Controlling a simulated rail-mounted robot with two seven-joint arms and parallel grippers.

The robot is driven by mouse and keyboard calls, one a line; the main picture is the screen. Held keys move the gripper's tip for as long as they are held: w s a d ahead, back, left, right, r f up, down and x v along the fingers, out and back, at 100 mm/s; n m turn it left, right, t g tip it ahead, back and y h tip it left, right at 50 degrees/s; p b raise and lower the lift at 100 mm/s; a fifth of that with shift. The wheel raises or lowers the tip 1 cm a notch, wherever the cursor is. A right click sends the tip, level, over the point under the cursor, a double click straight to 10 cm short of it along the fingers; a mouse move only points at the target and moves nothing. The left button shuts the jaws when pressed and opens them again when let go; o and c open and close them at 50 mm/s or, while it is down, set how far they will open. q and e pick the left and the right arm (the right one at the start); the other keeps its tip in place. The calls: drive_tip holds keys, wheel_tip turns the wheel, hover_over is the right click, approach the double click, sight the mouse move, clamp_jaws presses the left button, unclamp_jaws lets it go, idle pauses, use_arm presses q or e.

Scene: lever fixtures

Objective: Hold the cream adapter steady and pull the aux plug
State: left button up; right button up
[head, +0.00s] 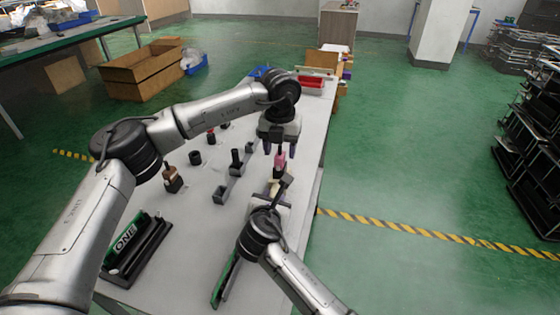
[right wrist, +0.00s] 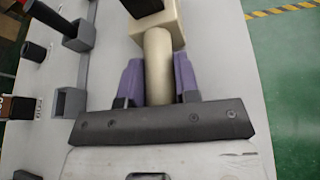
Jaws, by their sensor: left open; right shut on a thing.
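The cream adapter (right wrist: 160,38) has a blocky end and a round shaft; it also shows in the head view (head: 273,188), partly covered. My right gripper (right wrist: 158,72) is shut on the shaft, with a purple finger on each side. A dark block (right wrist: 142,6) sits at the adapter's far end, cut off by the picture's edge; it may be the aux plug, but I cannot tell. My left gripper (head: 279,149) is open and points down above a pink piece (head: 280,160) just beyond the adapter. I cannot tell whether its fingers touch that piece.
The white table (head: 190,235) carries grey fixtures (head: 228,188) with black posts left of the grippers. A brown bottle-like object (head: 172,179) and a black tray with a green "ONE" box (head: 130,245) stand further left. A red tray (head: 311,82) is at the far end.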

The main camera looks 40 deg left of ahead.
use_arm(q)
drive_tip(key=shift+f, duration=1.05)
drive_tip(key=shift+c, duration=0.4)
clamp_jaws()
